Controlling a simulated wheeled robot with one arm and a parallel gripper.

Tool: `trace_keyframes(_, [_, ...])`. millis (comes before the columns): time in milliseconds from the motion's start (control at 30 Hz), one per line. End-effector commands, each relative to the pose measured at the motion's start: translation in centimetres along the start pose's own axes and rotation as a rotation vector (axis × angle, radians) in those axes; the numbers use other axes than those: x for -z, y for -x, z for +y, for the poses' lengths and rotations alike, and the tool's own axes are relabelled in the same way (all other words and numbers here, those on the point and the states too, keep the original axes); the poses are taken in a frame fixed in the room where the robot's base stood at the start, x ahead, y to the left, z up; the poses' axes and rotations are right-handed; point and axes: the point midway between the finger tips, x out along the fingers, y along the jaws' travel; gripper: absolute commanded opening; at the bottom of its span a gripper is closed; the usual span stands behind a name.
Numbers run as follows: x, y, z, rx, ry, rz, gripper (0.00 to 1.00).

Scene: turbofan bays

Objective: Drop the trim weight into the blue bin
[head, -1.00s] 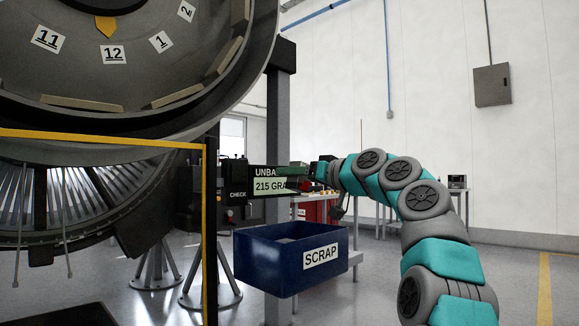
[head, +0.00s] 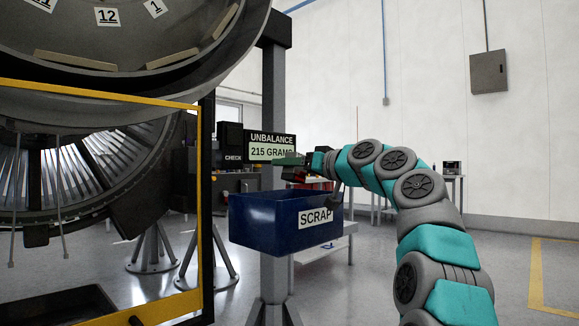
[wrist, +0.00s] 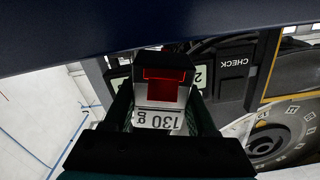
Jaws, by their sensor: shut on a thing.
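The trim weight (wrist: 158,90) is a grey block with a red recess and a "130 g" label, seen in the wrist view. My gripper (wrist: 160,112) is shut on it, one finger along each side. In the head view my gripper (head: 293,162) is above the rim of the blue bin (head: 262,228), which has a "SCRAP" label. The bin also shows as a dark blue band across the top of the wrist view (wrist: 130,28). The bin's inside is mostly hidden.
An unbalance display (head: 270,139) reading "215 GRAMS" stands behind my gripper, with a "CHECK" box beside it. A grey post (head: 273,90) rises behind the bin. A yellow-edged frame (head: 206,230) and the large engine (head: 90,150) fill the left. Floor at right is clear.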

Motion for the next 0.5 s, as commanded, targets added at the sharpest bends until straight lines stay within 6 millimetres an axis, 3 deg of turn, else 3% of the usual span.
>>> trace_keyframes(33, [0.06,0.02,-0.02,0.0,0.0,0.001,0.58])
trace_keyframes(333, [0.06,0.02,-0.02,0.0,0.0,0.001,0.92])
trace_keyframes(500, [0.07,0.02,-0.03,0.0,0.0,0.001,0.92])
